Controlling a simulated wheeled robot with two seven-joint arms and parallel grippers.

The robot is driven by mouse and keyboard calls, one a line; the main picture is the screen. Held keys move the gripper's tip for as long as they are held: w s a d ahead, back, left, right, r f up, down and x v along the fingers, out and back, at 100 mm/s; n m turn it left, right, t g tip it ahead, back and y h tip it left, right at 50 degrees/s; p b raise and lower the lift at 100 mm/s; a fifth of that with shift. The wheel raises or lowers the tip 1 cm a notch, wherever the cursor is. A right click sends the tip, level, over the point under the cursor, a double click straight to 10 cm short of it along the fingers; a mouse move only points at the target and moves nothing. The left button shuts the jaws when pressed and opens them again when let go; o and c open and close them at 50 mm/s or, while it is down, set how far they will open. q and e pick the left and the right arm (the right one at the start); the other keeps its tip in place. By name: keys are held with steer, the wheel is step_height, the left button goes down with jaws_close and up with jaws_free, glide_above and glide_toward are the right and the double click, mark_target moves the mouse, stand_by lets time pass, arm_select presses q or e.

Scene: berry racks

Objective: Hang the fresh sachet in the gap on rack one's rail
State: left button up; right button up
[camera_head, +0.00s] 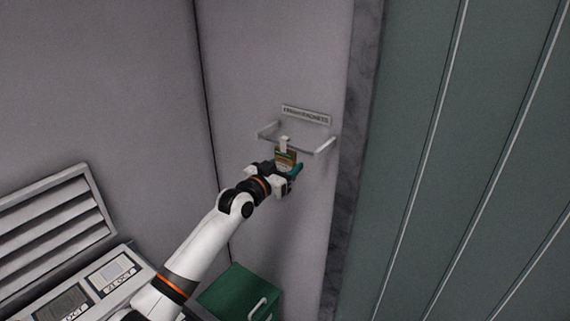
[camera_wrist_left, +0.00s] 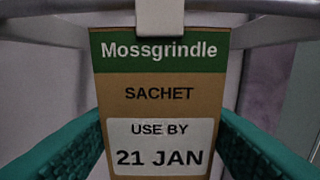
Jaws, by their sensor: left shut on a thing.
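The sachet (camera_head: 286,155) is brown with a green top band and a pale hook (camera_head: 284,143). In the left wrist view the sachet (camera_wrist_left: 158,95) reads "Mossgrindle", "SACHET", "USE BY 21 JAN". My left gripper (camera_head: 288,171) is shut on it, with teal fingers at both sides. The sachet is upright at a white wall rail (camera_head: 306,150) under a sign that seems to read "FRESH SACHETS". Its hook (camera_wrist_left: 156,18) overlaps the rail (camera_wrist_left: 250,8) in the left wrist view; whether it bears on the rail I cannot tell. My right gripper is not in view.
A green box (camera_head: 235,290) with a pale handle stands low by the wall. A slatted grey panel (camera_head: 55,228) and a labelled unit (camera_head: 90,285) are at lower left. Green ribbed panelling (camera_head: 470,160) fills the right side.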

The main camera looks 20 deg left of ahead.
arm_select(q)
steer(key=shift+s, duration=0.1)
stand_by(0.3)
steer(key=shift+p+v, duration=1.75)
steer(key=shift+v, duration=0.75)
steer(key=p+v, duration=0.2)
steer(key=v, duration=0.2)
steer(key=shift+r, duration=0.1)
